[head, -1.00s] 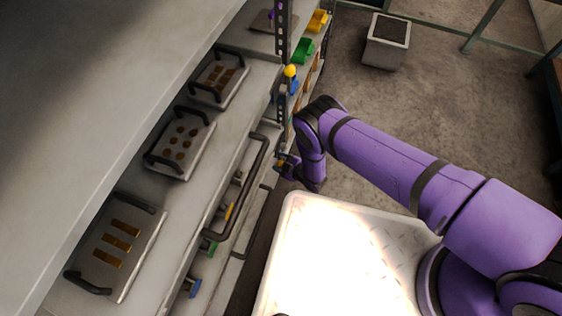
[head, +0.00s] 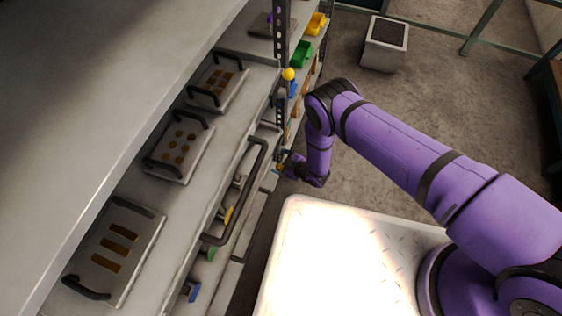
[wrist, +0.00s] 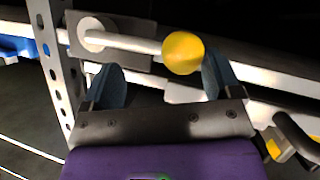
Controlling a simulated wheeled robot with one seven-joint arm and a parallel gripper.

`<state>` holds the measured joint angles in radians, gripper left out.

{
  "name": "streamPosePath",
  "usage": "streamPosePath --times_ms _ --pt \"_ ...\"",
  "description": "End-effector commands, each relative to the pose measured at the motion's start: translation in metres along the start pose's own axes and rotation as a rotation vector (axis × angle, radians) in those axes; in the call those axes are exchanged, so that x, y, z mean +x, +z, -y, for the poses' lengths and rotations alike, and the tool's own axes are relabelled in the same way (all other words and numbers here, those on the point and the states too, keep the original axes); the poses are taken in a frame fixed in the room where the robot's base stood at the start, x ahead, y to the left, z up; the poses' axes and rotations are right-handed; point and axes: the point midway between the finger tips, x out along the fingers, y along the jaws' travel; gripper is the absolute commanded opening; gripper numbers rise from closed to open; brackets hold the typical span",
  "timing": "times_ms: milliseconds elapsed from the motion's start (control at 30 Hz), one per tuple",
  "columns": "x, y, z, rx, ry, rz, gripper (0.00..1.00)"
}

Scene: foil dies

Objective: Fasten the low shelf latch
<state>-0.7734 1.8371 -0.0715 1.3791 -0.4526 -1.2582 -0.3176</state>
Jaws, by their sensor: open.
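The latch shows in the wrist view as a pale round pivot (wrist: 93,33) on a dark plate, with a pale lever (wrist: 135,42) running right to a yellow ball knob (wrist: 183,52). The lever lies nearly level in that picture. My gripper (wrist: 160,80) is open, its two dark blue fingers apart below the lever. The knob lies between the fingertips in the picture, closer to the right one; I cannot tell whether they touch. In the head view my gripper (head: 284,165) is low beside the shelf front, and my wrist largely hides this latch.
A perforated upright (head: 281,40) stands at the shelf corner, with another yellow knob (head: 288,74) on it. A dark handle bar (head: 238,195) sticks out along the shelf front. Plates with dark handles (head: 112,250) lie on the shelf. A grey bin (head: 386,45) stands on open floor.

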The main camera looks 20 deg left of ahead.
Motion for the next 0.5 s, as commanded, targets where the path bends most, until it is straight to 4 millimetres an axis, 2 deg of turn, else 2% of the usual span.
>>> streamPosePath --times_ms 167,267,500 --pt "-0.004 -0.001 0.000 -0.001 0.000 -0.002 0.84" --pt "-0.015 -0.001 0.000 0.000 0.000 0.000 0.84" --pt "-0.060 0.000 -0.001 0.002 0.001 0.002 0.84"
